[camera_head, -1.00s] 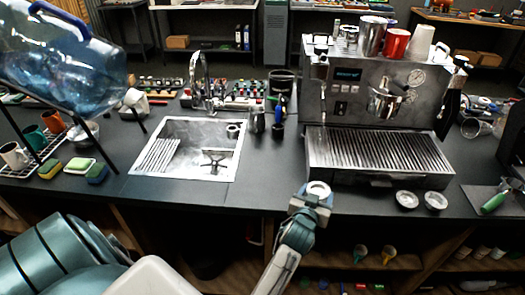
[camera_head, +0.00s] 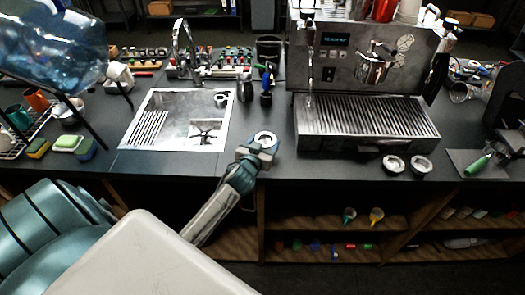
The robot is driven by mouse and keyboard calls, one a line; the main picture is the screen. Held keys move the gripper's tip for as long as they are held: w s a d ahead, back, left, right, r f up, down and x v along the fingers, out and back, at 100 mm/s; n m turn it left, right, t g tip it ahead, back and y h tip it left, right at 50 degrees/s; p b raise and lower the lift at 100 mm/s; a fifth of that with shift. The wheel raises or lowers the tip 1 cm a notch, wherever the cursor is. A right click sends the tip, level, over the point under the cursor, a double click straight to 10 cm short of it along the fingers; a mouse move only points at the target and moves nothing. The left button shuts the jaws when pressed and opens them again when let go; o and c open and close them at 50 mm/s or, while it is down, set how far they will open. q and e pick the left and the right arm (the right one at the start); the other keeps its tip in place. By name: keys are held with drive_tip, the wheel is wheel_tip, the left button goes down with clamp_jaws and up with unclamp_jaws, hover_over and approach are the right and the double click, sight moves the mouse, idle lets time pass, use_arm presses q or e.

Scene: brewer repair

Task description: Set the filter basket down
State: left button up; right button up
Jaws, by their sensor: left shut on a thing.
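My left gripper (camera_head: 258,149) is at the front edge of the counter, between the sink and the espresso machine. It is shut on the filter basket (camera_head: 265,137), a small round metal cup with a pale inside. The basket looks upright, over or on the black countertop; I cannot tell whether it touches. Two similar round metal pieces, one at the left (camera_head: 393,164) and one at the right (camera_head: 420,166), rest on the counter before the machine. My right gripper is out of view.
The espresso machine (camera_head: 366,125) with its ribbed drip tray stands to the right. The sink (camera_head: 178,122) is to the left. A black-handled tool (camera_head: 266,87) and a metal pitcher (camera_head: 244,90) stand behind. The counter (camera_head: 262,115) between sink and machine is partly clear.

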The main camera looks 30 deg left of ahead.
use_arm(q)
drive_tip(key=shift+s+a, duration=0.1)
drive_tip(key=shift+a, duration=0.15)
drive_tip(key=shift+f, duration=0.3)
wheel_tip(320, 180, down, 2)
drive_tip(key=shift+d+f+b, duration=0.1)
drive_tip(key=shift+f+b, duration=0.05)
drive_tip(key=shift+b, duration=1.05)
drive_tip(key=shift+f+b, duration=0.3)
drive_tip(key=shift+f, duration=0.1)
drive_tip(key=shift+r, duration=0.1)
drive_tip(key=o, duration=1)
